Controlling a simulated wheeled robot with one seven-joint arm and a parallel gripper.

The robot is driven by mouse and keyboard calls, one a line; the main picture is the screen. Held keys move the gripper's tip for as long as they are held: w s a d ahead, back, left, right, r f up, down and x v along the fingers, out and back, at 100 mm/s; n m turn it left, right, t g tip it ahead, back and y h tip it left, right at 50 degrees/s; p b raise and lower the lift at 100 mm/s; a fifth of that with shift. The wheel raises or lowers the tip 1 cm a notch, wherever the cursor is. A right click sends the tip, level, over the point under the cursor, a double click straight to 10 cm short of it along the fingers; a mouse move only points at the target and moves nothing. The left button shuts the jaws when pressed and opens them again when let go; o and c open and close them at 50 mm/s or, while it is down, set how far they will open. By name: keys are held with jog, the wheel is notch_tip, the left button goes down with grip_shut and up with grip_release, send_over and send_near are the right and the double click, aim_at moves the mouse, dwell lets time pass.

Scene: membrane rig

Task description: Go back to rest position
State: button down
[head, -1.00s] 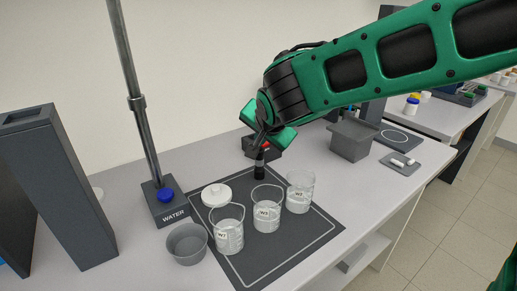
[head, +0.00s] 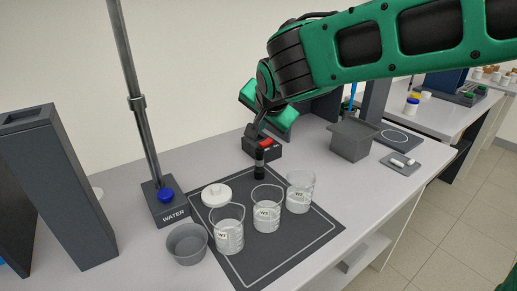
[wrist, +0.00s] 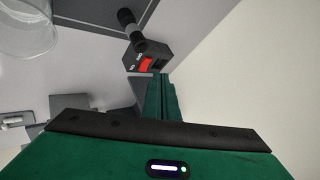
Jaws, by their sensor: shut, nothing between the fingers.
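My gripper (head: 256,131) is in the upper middle of the head view, above and just behind the dark switch box (head: 263,147). Its green fingers (wrist: 160,92) are closed together in the wrist view, with nothing held. The box has a red rocker switch (wrist: 146,63) and stands beyond the fingertips there; whether they touch it I cannot tell. A black upright cylinder (head: 259,165) stands in front of the box and also shows in the wrist view (wrist: 128,22). My green arm reaches in from the upper right.
Three labelled glass beakers (head: 228,232) and a white round lid (head: 216,194) stand on a dark mat (head: 290,254). A grey bowl (head: 187,244) and the water stand (head: 167,207) are at left. A grey bin (head: 352,140) stands at right. Free bench lies between mat and bin.

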notch_tip(320, 180, up, 3)
jog(key=shift+f, duration=0.15)
dwell(0.3)
jog(key=s+d+f+g+h, duration=0.1)
jog(key=s+d+f, duration=0.15)
jog(key=d, duration=0.65)
jog(key=s+d+f+g+h, duration=0.15)
jog(key=s+d, duration=0.25)
jog(key=d, duration=0.6)
jog(key=s+d+f+g+h, duration=0.1)
jog(key=s+d+f, duration=0.2)
jog(key=d, duration=0.6)
jog(key=s+d+f+g, duration=0.1)
jog(key=s+d+f, duration=0.1)
jog(key=s, duration=0.6)
jog(key=s+d+f+g+y, duration=0.1)
jog(key=s+d+f+g, duration=0.1)
jog(key=s+d, duration=0.3)
jog(key=s+d+f+g+y, duration=0.1)
jog(key=s+d+f+g, duration=0.1)
jog(key=s, duration=1)
jog(key=shift+s+d+f+n, duration=0.3)
jog(key=shift+d+f, duration=0.5)
jog(key=shift+d, duration=0.35)
jog(key=shift+w+g, duration=0.1)
jog(key=shift+g, duration=0.15)
